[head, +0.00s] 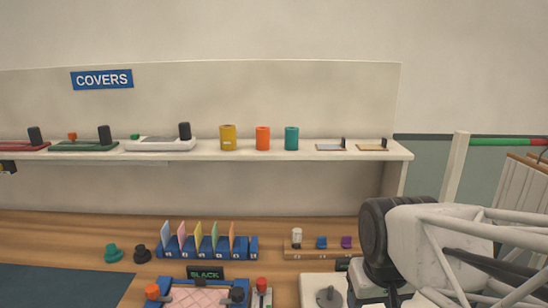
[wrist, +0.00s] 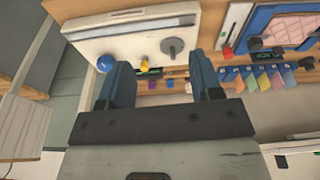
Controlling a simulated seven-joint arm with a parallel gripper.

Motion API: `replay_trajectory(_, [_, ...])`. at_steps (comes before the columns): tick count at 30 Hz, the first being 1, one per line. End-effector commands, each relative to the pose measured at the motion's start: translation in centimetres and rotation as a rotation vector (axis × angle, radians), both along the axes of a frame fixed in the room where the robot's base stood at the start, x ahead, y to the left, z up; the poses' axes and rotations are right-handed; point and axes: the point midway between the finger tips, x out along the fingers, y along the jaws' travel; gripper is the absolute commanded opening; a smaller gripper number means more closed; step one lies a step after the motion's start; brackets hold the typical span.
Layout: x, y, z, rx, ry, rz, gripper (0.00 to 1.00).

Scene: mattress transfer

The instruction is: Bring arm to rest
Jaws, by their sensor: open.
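My arm (head: 440,240) reaches in from the right edge of the head view, over the right side of the wooden bench (head: 60,230). Its white and dark links hide part of the bench there, and the fingertips cannot be made out in that view. In the wrist view my gripper (wrist: 162,78) has its two blue fingers wide apart with nothing between them. Beyond the fingers is a white box (wrist: 130,38) with a grey knob. A row of small coloured pegs shows in the gap behind them, apart from the fingers.
A shelf (head: 350,151) under the COVERS sign (head: 102,79) holds yellow, orange and teal cylinders and several handled covers. On the bench are a blue card rack (head: 205,252), a peg strip (head: 305,255) and a tray labelled BLACK (head: 205,272). The bench's left front is covered by a dark mat (head: 60,285).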

Motion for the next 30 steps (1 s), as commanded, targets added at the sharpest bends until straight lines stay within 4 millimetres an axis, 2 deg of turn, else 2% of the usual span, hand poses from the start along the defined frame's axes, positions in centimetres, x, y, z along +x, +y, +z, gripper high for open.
replay_trajectory(3, [-2.1,-0.8,0.1,0.003,-0.016,-0.036,0.59])
replay_trajectory(9, [-4.1,-1.5,-0.1,0.006,-0.03,-0.072,0.59])
replay_trajectory(30, [-4.5,-1.6,-0.1,0.007,-0.031,-0.079,0.59])
